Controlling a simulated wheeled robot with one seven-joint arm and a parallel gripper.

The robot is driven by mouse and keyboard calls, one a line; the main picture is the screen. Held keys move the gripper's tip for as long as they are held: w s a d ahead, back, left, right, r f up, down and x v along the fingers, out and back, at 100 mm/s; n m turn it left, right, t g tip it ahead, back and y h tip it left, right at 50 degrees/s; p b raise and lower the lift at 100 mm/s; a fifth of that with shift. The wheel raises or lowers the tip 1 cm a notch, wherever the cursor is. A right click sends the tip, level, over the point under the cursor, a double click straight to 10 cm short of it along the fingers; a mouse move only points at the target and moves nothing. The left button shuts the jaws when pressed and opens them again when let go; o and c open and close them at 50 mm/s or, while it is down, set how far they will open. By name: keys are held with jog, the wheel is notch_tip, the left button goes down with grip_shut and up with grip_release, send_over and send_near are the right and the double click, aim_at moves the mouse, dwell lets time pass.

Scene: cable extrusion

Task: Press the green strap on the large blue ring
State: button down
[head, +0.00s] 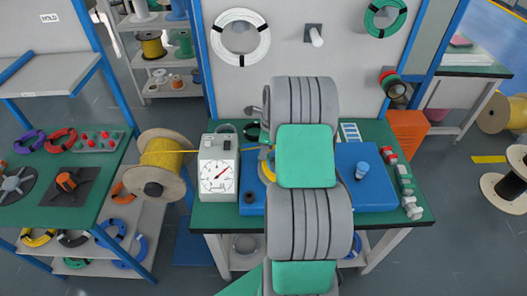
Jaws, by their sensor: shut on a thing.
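My grey and green arm rises through the middle of the head view and covers the centre of the bench. My gripper is hidden behind it, so I cannot see its jaws or anything in them. A blue ring (111,231) lies on the lower shelf of the left table. Part of another blue ring (354,244) shows under the central bench, right of my arm. I cannot tell which is the large blue ring. No green strap can be made out on either.
The central bench (215,216) holds a white gauge box (219,168) and a blue machine block (380,190). A yellow cable spool (163,157) stands left of it. Red, green and white pieces line the bench's right edge. An orange box (407,130) stands behind.

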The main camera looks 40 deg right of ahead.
jog(key=shift+s+f, duration=0.1)
jog(key=c, duration=1.3)
grip_release()
jog(key=shift+r+p, duration=2.5)
jog(key=shift+r, duration=1.6)
